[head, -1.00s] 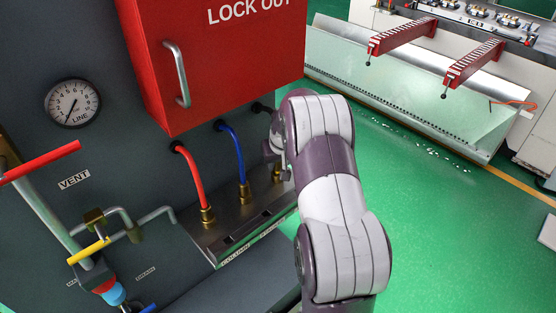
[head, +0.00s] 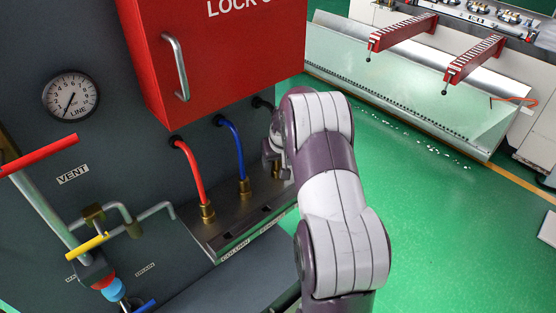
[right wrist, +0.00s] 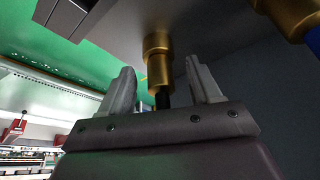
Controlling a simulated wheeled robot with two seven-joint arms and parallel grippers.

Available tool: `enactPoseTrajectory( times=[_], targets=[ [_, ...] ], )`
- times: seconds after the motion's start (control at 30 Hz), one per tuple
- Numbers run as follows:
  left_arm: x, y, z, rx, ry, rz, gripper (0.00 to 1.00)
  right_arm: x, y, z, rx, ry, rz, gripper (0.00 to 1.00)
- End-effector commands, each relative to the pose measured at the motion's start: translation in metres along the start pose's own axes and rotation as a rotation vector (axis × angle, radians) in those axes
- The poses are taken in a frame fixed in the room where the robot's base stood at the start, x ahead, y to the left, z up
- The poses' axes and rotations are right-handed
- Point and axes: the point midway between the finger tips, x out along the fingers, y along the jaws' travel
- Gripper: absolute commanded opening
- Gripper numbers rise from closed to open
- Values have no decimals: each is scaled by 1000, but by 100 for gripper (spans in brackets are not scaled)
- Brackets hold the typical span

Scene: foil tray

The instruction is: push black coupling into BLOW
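My right gripper (head: 276,162) is at the right end of the metal shelf, partly hidden by my own arm. In the right wrist view its two fingers (right wrist: 162,90) stand apart on either side of the black hose end (right wrist: 163,98), with visible gaps. A brass fitting (right wrist: 158,58) shows just beyond the fingertips, in line with the hose, at the shelf. How deep the black coupling sits is not visible. The black hose (head: 262,103) leaves the panel below the red box and passes behind my wrist. The BLOW label is not readable. My left gripper is not in view.
Red (head: 190,170) and blue (head: 236,150) hoses end in brass fittings left of my right gripper. The red lockout box (head: 225,60) overhangs them. A red lever (head: 40,157) and pipes stand at left. Green floor (head: 440,200) is clear at right.

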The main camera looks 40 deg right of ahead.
Motion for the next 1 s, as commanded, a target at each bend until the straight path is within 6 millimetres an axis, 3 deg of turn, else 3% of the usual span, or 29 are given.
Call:
enactPoseTrajectory(
  times=[0.27, 0.7, 1.0],
  targets=[
    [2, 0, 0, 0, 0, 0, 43, -7, 0, -1, 0, 3, 0, 63],
    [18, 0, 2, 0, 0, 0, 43, -111, 0, 0, 0, 4, 1, 63],
    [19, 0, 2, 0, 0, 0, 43, -127, 0, 0, 0, 0, 0, 63]
  ],
)
